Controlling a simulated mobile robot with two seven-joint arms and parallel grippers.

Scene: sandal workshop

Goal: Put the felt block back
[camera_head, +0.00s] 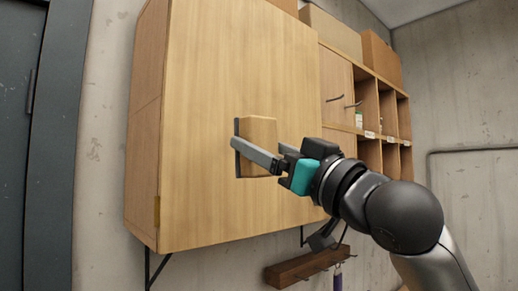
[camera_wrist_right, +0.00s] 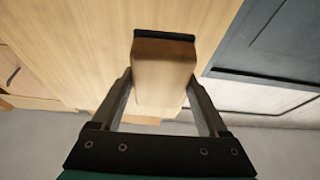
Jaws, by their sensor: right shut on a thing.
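The felt block is a tan wooden block (camera_head: 262,130) with a thin dark layer (camera_head: 237,160) on its far face. It is at the pale wooden cabinet door (camera_head: 205,90), dark face toward the door. I cannot tell whether it touches the door. My right gripper (camera_head: 257,146) is shut on the block, one finger along its near side; the other finger is mostly hidden. The right wrist view shows the block (camera_wrist_right: 163,80) between both fingers, its dark layer (camera_wrist_right: 164,36) at the far end. My left gripper is not in view.
Boxes (camera_head: 380,57) stand on top. A wooden hook rail (camera_head: 305,267) is below. A dark door (camera_head: 18,120) is at far left.

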